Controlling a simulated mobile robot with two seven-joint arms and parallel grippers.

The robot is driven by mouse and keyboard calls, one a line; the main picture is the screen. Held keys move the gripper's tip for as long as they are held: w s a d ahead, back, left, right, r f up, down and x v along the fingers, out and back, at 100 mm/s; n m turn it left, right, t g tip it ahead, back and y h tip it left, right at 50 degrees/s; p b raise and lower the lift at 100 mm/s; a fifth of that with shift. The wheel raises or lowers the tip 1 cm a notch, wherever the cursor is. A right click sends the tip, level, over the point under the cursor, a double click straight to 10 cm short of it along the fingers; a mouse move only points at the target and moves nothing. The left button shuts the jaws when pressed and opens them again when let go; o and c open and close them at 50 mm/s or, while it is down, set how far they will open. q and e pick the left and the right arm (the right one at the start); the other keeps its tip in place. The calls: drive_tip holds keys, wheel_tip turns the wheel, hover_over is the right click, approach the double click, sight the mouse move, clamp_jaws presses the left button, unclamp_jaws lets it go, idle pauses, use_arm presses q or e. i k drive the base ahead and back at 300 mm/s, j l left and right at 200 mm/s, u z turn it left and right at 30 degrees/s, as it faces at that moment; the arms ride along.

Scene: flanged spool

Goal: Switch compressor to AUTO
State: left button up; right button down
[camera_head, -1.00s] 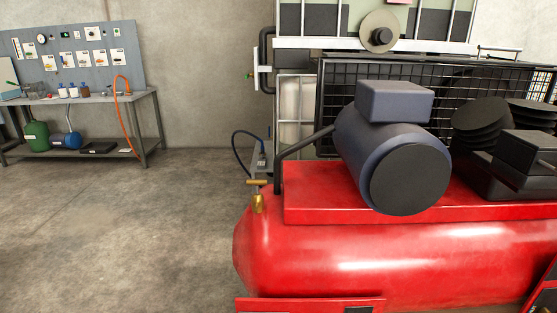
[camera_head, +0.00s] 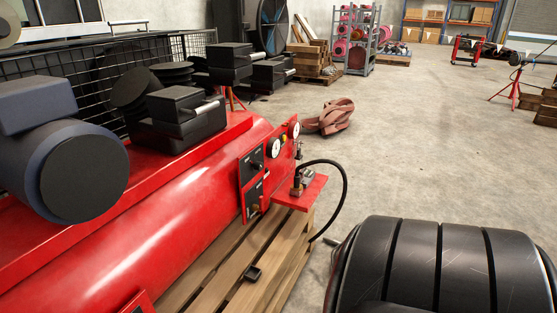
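The red compressor (camera_head: 150,238) lies along the left of the head view, its tank on a wooden pallet. A dark motor (camera_head: 85,172) and black pump parts (camera_head: 180,112) sit on top of it. At its right end is a red control panel (camera_head: 255,172) with black switch plates and knobs; the panel is seen at a steep angle, and the labels and switch setting are too small to read. Two round gauges (camera_head: 274,147) are beside it. Neither of my grippers is in view.
A black hose (camera_head: 343,185) loops from a red bracket (camera_head: 301,191) to the floor. A large black ribbed cylinder (camera_head: 440,262) fills the lower right. The wooden pallet (camera_head: 262,262) sticks out below the tank. Open concrete floor (camera_head: 420,150) lies to the right.

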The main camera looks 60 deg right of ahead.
sight(259, 166)
drive_tip(key=z, duration=1.65)
